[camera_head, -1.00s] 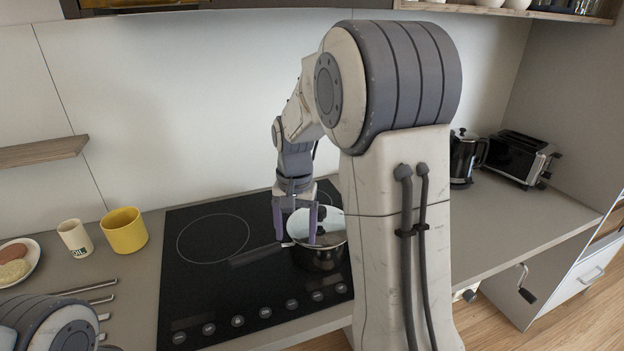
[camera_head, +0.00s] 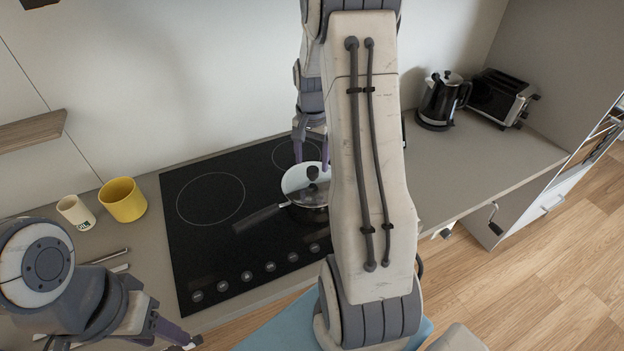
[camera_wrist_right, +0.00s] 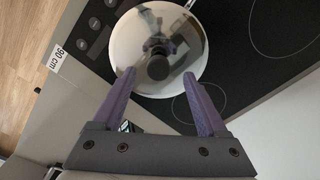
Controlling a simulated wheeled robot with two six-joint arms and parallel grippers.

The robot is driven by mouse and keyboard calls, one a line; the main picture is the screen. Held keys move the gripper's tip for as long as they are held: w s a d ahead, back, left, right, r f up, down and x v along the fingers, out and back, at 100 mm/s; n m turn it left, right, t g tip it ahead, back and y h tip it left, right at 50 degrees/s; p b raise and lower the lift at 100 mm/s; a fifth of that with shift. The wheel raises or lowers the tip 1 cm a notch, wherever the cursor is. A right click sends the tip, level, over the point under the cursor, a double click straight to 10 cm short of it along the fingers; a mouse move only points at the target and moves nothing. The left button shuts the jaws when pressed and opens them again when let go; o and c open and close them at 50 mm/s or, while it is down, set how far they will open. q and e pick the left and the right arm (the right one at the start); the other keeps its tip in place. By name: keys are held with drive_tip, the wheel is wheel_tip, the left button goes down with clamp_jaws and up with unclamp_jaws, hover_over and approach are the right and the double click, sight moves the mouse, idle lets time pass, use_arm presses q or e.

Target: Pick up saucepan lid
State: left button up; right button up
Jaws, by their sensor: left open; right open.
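The saucepan (camera_head: 310,213) stands on the black cooktop, its dark handle (camera_head: 258,218) pointing left. Its shiny round lid (camera_head: 294,181) with a dark knob (camera_head: 312,173) rests on top. In the right wrist view the lid (camera_wrist_right: 125,45) is seen from above with its knob (camera_wrist_right: 157,66). My right gripper (camera_head: 312,158) is open just above and behind the knob, partly hidden by my arm. In the wrist view its fingertips (camera_wrist_right: 160,76) lie either side of the knob, with gaps, holding nothing. My left gripper (camera_head: 188,342) is open at the bottom left, far from the lid.
A yellow mug (camera_head: 123,200) and a small cream cup (camera_head: 76,212) stand left of the cooktop (camera_head: 205,240). A kettle (camera_head: 441,101) and a toaster (camera_head: 500,97) stand at the back right. The counter (camera_head: 460,170) between cooktop and kettle is clear.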

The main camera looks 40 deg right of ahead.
sight(313, 169)
wheel_tip(313, 169, down, 4)
drive_tip(key=shift+s+d+f+p, duration=0.1)
drive_tip(key=shift+p, duration=0.5)
clamp_jaws()
drive_tip(key=shift+r, duration=0.2)
